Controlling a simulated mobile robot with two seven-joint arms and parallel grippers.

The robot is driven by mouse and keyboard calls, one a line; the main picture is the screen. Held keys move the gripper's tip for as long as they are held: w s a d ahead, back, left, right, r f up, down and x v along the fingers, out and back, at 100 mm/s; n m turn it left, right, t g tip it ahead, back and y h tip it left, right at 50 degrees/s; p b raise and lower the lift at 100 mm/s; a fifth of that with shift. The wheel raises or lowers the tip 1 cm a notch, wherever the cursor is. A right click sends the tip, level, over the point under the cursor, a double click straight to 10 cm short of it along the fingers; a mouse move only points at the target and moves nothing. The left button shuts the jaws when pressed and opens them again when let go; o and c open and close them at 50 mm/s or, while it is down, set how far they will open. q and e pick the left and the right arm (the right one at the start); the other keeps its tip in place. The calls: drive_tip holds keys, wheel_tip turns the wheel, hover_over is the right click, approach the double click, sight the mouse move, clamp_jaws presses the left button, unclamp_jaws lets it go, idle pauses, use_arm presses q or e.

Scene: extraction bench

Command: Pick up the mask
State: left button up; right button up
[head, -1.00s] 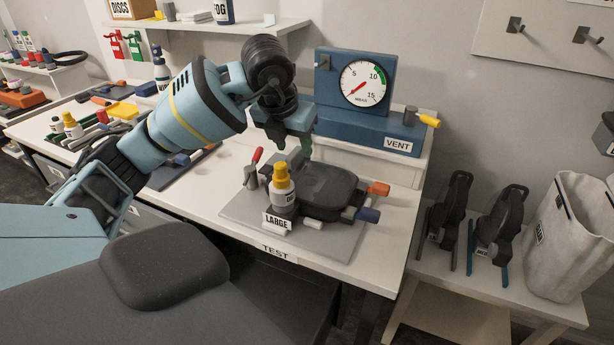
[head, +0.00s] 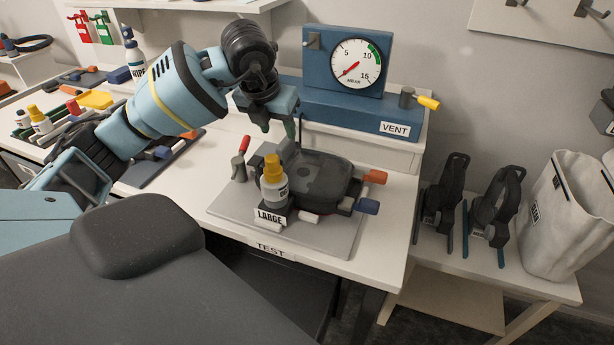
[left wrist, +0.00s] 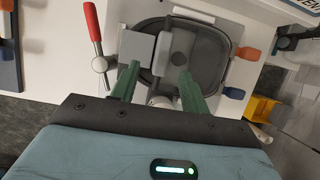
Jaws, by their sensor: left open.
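A dark, rounded, mask-like piece (head: 325,182) lies on the grey test plate (head: 235,208), behind a "LARGE" label. It also shows in the left wrist view (left wrist: 208,65), just beyond the fingers. Two black masks stand upright on the low side table, a left one (head: 445,190) and a right one (head: 493,200). The pictures do not settle which one is meant. My left gripper (head: 278,130) is open and empty, above and behind the plate; its green fingers (left wrist: 158,85) are apart, with grey fixture blocks showing between them. My right gripper is not in view.
A yellow-capped bottle (head: 273,183) and a red-tipped lever (head: 240,160) stand by the plate. The blue gauge unit (head: 330,100) with a yellow-handled valve (head: 425,102) stands behind. A pale bag (head: 570,220) stands right of the masks. The bench left holds tools and bottles.

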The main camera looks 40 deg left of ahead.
sight(283, 144)
use_arm(q)
drive_tip(key=shift+x, duration=2.7)
drive_tip(key=shift+s+d, duration=0.1)
drive_tip(key=shift+d, duration=0.05)
clamp_jaws()
drive_tip(key=shift+r, duration=0.1)
